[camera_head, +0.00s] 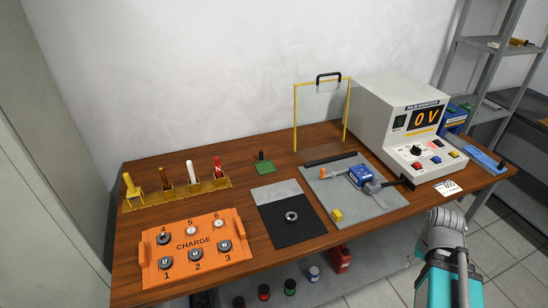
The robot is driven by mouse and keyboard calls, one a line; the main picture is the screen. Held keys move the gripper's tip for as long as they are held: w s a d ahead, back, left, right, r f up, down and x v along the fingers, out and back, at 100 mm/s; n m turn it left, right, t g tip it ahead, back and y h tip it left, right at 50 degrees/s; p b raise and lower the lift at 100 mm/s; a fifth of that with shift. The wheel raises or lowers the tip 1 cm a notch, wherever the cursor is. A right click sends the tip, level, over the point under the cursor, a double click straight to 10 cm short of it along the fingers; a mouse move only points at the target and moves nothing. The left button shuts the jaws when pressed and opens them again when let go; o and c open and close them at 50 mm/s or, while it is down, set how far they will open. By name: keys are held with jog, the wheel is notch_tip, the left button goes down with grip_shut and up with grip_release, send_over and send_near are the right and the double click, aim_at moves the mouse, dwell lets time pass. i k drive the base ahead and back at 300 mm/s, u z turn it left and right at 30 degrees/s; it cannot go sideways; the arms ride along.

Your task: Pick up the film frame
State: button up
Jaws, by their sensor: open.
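What appears to be the film frame is a thin yellow upright frame (295,118) with a black handle (328,77) on top. It stands at the back of the wooden table, left of the grey instrument box. Its two legs reach down near a dark bar (330,158) at the back edge of a grey plate. I cannot tell whether a clear film spans it. My gripper's fingers do not show. Only part of my grey and teal arm shows at the lower right, in front of the table and well apart from the frame.
The instrument box (385,115) reads 0 V. A blue clamp-like device (361,176) and a yellow block (336,214) sit on the grey plate (318,190). A dark mat (285,228) bears a ring. An orange CHARGE tray (235,258) and a yellow rack (150,201) stand left.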

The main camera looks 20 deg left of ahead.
aim_at(263, 167)
jog(key=u, duration=0.35)
jog(key=i, duration=0.95)
jog(key=u, duration=0.8)
